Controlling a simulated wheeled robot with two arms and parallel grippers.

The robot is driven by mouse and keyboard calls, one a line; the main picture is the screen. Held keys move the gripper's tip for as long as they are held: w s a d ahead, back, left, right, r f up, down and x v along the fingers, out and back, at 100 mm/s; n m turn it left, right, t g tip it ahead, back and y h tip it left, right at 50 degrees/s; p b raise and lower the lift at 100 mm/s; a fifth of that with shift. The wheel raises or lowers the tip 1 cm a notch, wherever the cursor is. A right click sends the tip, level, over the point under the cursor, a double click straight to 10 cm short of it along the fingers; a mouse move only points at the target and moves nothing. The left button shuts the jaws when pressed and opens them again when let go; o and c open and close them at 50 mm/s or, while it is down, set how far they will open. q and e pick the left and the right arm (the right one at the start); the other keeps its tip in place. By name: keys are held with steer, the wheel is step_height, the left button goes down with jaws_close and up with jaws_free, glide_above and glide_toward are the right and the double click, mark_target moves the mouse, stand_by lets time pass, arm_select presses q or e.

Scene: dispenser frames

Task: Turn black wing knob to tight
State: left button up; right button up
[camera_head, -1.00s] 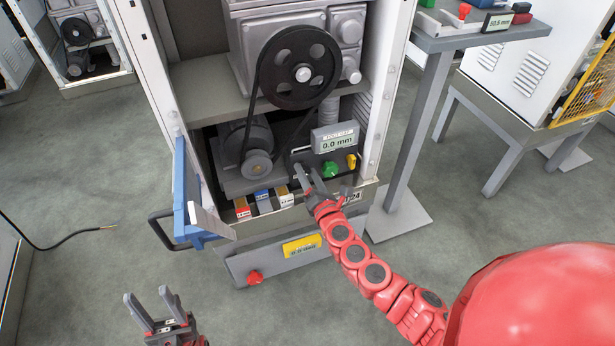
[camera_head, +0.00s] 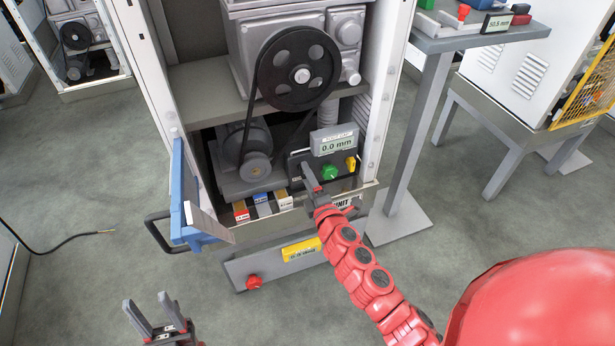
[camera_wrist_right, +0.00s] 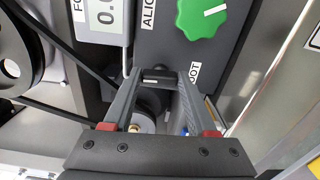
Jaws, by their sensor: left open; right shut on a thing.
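The black wing knob (camera_wrist_right: 158,74) sits on the dark panel in the right wrist view, between the fingertips of my right gripper (camera_wrist_right: 160,80). The gripper is shut on it. In the head view my right gripper (camera_head: 312,180) reaches the panel left of the green knob (camera_head: 330,170) and hides the black knob. The green knob (camera_wrist_right: 207,15) also shows in the wrist view, with a white pointer line. The display (camera_head: 333,141) above reads 0.0 mm. My left gripper (camera_head: 147,303) is open and empty, low at the left, away from the machine.
A yellow knob (camera_head: 350,163) is right of the green one. A pulley and belt (camera_head: 299,68) are above, a motor (camera_head: 247,145) left. Colour-tagged blocks (camera_head: 263,204) line the cabinet's front edge. A blue panel with a black handle (camera_head: 160,233) projects at left.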

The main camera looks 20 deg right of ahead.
steer(key=shift+f+m, duration=0.1)
steer(key=shift+m, duration=0.3)
steer(key=o, duration=1.4)
steer(key=shift+c, duration=0.2)
steer(key=s+p, duration=0.2)
steer(key=s, duration=1.5)
steer(key=shift+s+d, duration=0.25)
steer(key=shift+d, duration=0.05)
